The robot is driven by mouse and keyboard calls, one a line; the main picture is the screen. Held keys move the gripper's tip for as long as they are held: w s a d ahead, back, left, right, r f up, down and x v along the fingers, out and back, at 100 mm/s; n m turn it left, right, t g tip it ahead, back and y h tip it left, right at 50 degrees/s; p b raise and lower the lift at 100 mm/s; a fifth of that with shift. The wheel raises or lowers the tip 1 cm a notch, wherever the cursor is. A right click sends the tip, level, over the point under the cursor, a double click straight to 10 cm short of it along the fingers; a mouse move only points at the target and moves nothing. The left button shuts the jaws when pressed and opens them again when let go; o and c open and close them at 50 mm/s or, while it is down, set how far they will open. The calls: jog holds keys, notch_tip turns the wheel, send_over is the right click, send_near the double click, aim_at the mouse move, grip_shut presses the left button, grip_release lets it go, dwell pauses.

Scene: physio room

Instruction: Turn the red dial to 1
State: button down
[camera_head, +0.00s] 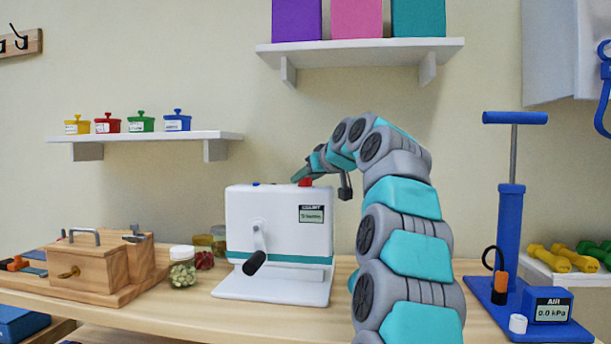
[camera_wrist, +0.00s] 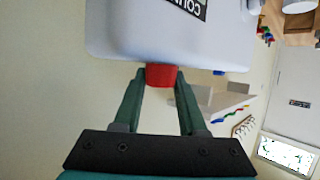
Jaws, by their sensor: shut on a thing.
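The red dial (camera_head: 305,183) sits on top of a white machine (camera_head: 262,215) with a crank on its front, near the machine's right end. In the wrist view the red dial (camera_wrist: 161,75) is between my two green fingertips. My gripper (camera_wrist: 161,84) is shut on it, and the fingers hide its sides. In the head view my gripper (camera_head: 303,176) reaches the dial from above. The dial's marks and pointer cannot be read. A small display (camera_head: 312,214) on the machine's front is too small to read surely.
A small blue part (camera_head: 256,184) is at the left of the machine's top. Glass jars (camera_head: 182,274) and a wooden box (camera_head: 90,265) stand left of the machine. A blue pump (camera_head: 511,230) stands at the right. Shelves (camera_head: 360,52) hang above.

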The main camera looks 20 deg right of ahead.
jog(key=shift+r+n+y+p, duration=0.1)
jog(key=shift+n+y+p, duration=0.35)
jog(key=shift+n+y, duration=0.3)
jog(key=shift+c, duration=2.3)
grip_release()
jog(key=shift+s, duration=0.1)
jog(key=v, duration=0.7)
jog(key=shift+s+b, duration=0.25)
jog(key=shift+b, duration=0.15)
jog(key=shift+r, duration=0.1)
